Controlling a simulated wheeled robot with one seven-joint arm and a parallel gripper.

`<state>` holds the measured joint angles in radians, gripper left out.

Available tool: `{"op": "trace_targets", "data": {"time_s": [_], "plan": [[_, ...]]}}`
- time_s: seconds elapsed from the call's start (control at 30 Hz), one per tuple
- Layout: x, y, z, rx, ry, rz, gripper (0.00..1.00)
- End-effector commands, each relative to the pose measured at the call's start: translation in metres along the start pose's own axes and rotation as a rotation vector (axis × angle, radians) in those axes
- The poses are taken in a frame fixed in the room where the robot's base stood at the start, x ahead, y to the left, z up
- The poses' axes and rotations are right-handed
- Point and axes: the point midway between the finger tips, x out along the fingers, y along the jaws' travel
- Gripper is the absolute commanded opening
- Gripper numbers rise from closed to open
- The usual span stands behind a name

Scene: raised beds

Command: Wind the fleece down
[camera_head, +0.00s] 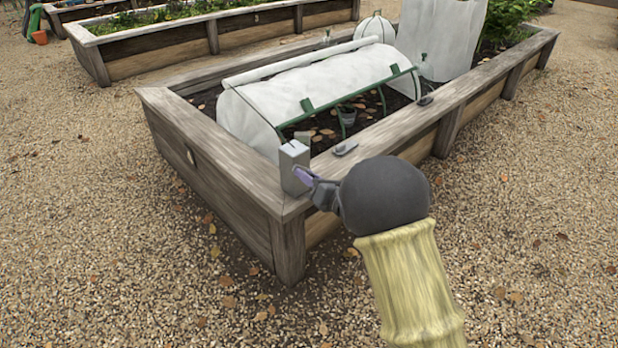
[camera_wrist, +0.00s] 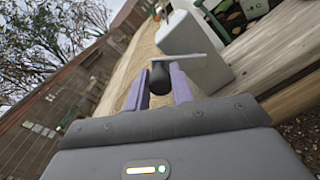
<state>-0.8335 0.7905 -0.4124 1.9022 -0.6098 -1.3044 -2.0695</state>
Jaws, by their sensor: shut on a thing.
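The white fleece (camera_head: 290,90) covers the top and left side of a low tunnel on green hoops at the near end of the raised bed. Its lower edge on the right hangs partway, with soil showing beneath. A pale grey winder box (camera_head: 294,167) stands on the bed's near corner; it also shows in the wrist view (camera_wrist: 196,52). A pale crank arm (camera_wrist: 178,57) with a dark knob (camera_wrist: 160,80) sits on its side. My gripper (camera_head: 303,177) has its purple fingers (camera_wrist: 163,88) shut on the knob. The crank is mostly hidden in the head view.
A small pot (camera_head: 347,114) stands under the tunnel. A grey object (camera_head: 345,149) lies on the bed's timber rim (camera_head: 220,150). An upright white cover (camera_head: 440,40) and green plants (camera_head: 500,22) are farther back.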

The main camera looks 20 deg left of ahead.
Motion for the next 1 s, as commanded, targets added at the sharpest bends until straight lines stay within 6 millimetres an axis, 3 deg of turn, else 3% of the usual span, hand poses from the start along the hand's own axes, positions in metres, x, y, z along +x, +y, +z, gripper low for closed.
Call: {"op": "trace_targets", "data": {"time_s": [0.13,0.17,0.23,0.27,0.67,1.0], "plan": [[-0.001,-0.003,-0.001,0.001,0.002,-0.007,0.00],[-0.001,-0.003,-0.001,0.001,0.002,-0.006,0.29],[-0.001,-0.002,-0.001,0.001,0.002,-0.005,0.43],[-0.001,-0.002,-0.001,0.001,0.002,-0.005,0.45],[-0.007,-0.001,0.001,0.001,0.001,-0.003,0.45],[-0.062,0.001,0.003,0.003,0.001,-0.006,0.45]]}}
